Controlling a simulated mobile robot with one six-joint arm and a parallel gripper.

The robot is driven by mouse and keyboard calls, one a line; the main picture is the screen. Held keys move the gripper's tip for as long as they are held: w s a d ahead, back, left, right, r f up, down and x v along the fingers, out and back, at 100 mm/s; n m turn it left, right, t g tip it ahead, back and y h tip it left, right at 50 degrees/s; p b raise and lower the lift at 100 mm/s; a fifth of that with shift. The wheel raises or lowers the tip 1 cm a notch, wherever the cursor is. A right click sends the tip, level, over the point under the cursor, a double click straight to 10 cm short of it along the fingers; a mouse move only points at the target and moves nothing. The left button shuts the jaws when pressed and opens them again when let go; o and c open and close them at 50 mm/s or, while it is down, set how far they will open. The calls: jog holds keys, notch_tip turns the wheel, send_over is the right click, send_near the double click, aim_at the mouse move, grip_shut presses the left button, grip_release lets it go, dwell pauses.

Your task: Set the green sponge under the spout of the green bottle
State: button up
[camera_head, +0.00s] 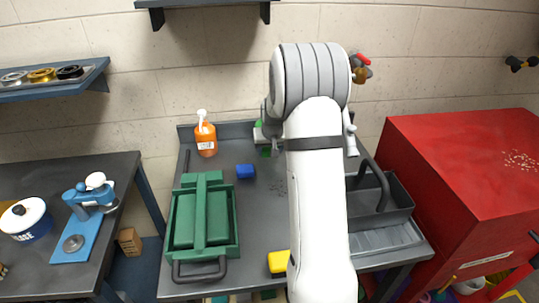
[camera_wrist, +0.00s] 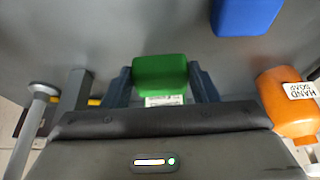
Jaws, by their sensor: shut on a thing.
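My gripper (camera_wrist: 162,83) is shut on the green sponge (camera_wrist: 160,70), with one dark finger on each side of it. In the head view my arm covers most of the gripper, and the green sponge (camera_head: 266,152) shows as a small patch left of the arm near the back of the table. The green bottle (camera_head: 258,128) stands just behind the sponge, partly hidden by my arm. A white label (camera_wrist: 164,100) shows between sponge and palm in the wrist view, seemingly the bottle's. Its spout is hidden, and I cannot tell whether the sponge touches the table.
An orange soap bottle (camera_head: 206,140) stands at the table's back left; a blue sponge (camera_head: 245,172) lies right of it. A green toolbox (camera_head: 203,262) fills the front left. A yellow block (camera_head: 278,263) is at the front edge, a grey caddy (camera_head: 400,205) on the right.

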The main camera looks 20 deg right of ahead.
jog(key=f+p, duration=0.1)
jog(key=f, duration=0.2)
jog(key=shift+w, duration=0.2)
jog(key=shift+w+d+f, duration=0.15)
jog(key=shift+w+f, duration=0.05)
jog(key=shift+f, duration=0.15)
jog(key=shift+f, duration=0.2)
jog(key=o, duration=1)
jog(key=shift+r, duration=0.1)
